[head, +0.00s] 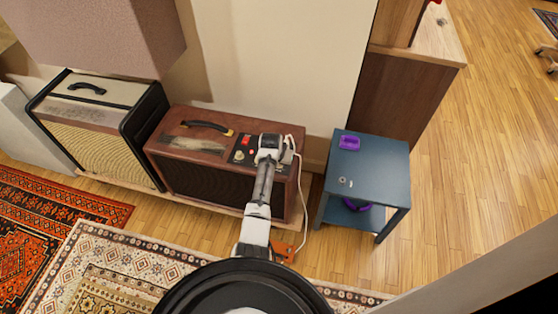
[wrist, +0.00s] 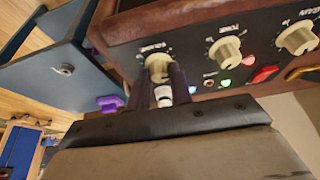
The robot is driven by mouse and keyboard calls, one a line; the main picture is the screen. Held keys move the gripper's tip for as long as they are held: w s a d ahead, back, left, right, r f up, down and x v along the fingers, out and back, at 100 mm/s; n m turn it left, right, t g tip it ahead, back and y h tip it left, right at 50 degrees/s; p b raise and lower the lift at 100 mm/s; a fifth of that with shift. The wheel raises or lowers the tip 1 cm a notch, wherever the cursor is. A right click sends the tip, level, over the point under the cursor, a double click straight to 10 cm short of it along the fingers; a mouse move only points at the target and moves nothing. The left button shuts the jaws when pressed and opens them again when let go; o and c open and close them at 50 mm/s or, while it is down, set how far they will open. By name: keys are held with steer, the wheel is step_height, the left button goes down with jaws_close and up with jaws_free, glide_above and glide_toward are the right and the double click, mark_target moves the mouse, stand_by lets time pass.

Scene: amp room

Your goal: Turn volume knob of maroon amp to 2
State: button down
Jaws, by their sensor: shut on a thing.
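The maroon amp (head: 178,153) stands on a low ledge against the wall, with a dark control panel at the right end of its top. In the wrist view the panel (wrist: 185,47) carries three cream knobs with dial marks. My gripper (wrist: 160,82) is shut on the leftmost knob (wrist: 158,66), one dark finger on each side. Its label is too blurred to read surely, and its pointer and setting cannot be made out. The middle knob (wrist: 225,50) and right knob (wrist: 297,38) are free.
A red switch (wrist: 264,74) and a green light (wrist: 226,84) sit near the knobs. A black and cream amp (head: 140,130) stands to the left. A blue side table (head: 385,160) with purple items stands to the right. A white cable (head: 304,190) hangs at the amp's right side.

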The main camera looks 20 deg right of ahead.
steer(key=shift+m, duration=0.5)
steer(key=shift+h, duration=0.3)
steer(key=c, duration=1.3)
jaws_free()
steer(key=shift+o, duration=0.2)
steer(key=shift+r, duration=0.15)
steer(key=b+v, duration=0.1)
steer(key=v, duration=1.2)
steer(key=shift+r, duration=0.3)
steer(key=shift+w, duration=0.1)
